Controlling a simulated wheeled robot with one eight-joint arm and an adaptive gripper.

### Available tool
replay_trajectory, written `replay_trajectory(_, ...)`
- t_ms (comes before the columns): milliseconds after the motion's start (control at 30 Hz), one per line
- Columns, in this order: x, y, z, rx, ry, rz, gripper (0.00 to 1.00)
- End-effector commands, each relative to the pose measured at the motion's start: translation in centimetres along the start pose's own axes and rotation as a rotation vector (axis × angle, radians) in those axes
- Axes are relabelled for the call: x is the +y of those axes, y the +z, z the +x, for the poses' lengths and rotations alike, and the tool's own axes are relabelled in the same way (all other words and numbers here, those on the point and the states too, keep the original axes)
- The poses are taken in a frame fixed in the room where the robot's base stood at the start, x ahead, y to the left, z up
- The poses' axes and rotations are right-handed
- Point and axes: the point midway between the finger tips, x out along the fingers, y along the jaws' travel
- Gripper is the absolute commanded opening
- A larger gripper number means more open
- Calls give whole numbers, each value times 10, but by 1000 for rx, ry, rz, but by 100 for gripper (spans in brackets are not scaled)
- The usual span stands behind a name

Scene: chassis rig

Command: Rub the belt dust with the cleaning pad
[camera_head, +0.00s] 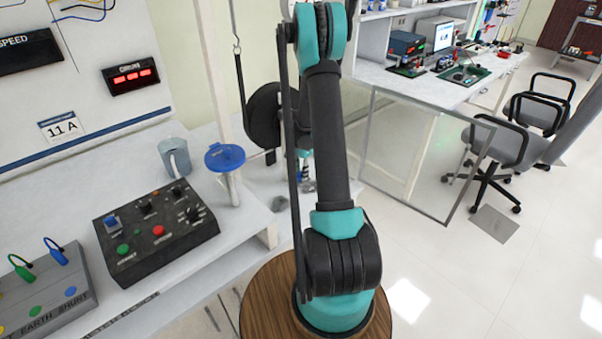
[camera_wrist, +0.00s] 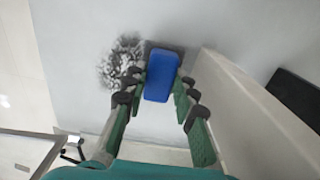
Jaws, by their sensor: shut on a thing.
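In the wrist view, my gripper (camera_wrist: 161,84) is shut on the cleaning pad (camera_wrist: 160,76), a blue block with a dark grey end. The belt dust (camera_wrist: 121,62) is a dark speckled patch on a pale grey surface, just left of the pad. The pad's dark end lies close beside the patch's right edge. I cannot tell whether the pad touches the surface. In the head view my arm hides most of the gripper and the pad.
A pale raised wall (camera_wrist: 245,100) runs along the right of the pad in the wrist view.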

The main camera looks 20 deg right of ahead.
Motion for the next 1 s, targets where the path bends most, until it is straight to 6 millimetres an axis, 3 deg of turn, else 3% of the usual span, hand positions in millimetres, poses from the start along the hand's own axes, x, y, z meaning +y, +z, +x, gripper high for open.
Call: replay_trajectory(1000,0,0,14,0,0,0,4)
